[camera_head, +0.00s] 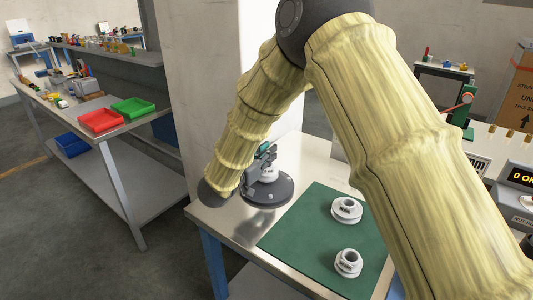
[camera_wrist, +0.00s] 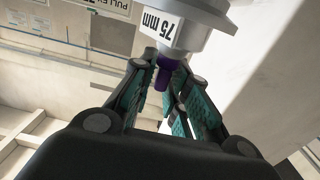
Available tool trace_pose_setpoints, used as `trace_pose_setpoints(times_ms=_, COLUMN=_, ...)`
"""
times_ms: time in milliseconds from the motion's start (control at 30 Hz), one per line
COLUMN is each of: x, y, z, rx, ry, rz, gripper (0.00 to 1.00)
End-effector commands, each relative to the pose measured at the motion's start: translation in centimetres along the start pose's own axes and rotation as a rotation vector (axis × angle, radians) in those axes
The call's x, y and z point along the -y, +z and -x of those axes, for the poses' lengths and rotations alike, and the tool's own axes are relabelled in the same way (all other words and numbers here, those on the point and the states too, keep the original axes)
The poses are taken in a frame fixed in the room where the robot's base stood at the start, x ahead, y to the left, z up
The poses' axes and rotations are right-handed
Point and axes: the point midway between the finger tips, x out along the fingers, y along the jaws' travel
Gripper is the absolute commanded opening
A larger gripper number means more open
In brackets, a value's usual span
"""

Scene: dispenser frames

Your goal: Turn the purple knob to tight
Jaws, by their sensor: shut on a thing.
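The purple knob (camera_wrist: 163,77) shows in the wrist view as a small purple piece below a white part (camera_wrist: 195,18) labelled "75 mm". My gripper (camera_wrist: 165,72) has its teal-padded fingers closed on the knob from both sides. In the head view my gripper (camera_head: 262,157) is at the far left of the bench, by a white part on a dark round base (camera_head: 268,192). The knob is hidden in the head view. Any mark for tight cannot be read.
A green mat (camera_head: 300,240) on the metal bench holds two white flanged parts (camera_head: 346,210) (camera_head: 348,262). My arm spans the scene above the mat. A pale pillar (camera_head: 198,80) stands close behind. A side table holds a red tray (camera_head: 101,120) and a green tray (camera_head: 133,107).

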Motion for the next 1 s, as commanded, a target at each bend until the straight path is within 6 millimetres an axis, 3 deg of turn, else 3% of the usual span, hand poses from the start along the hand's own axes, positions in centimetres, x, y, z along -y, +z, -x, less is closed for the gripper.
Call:
trace_pose_setpoints(times_ms=267, x=0.1, y=-0.4, z=-0.1, rx=-0.005, ry=-0.001, rz=-0.005, gripper=0.00)
trace_pose_setpoints(times_ms=300, x=0.1, y=-0.4, z=-0.1, rx=-0.006, ry=-0.001, rz=-0.005, gripper=0.22)
trace_pose_setpoints(times_ms=367, x=0.1, y=-0.3, z=-0.1, rx=-0.005, ry=-0.001, rz=-0.004, gripper=0.32)
trace_pose_setpoints(times_ms=767, x=0.0, y=-0.1, z=0.1, rx=-0.002, ry=0.000, rz=-0.002, gripper=0.32)
trace_pose_setpoints(times_ms=1000, x=-0.1, y=-0.1, z=2.2, rx=-0.002, ry=-0.001, rz=-0.001, gripper=0.32)
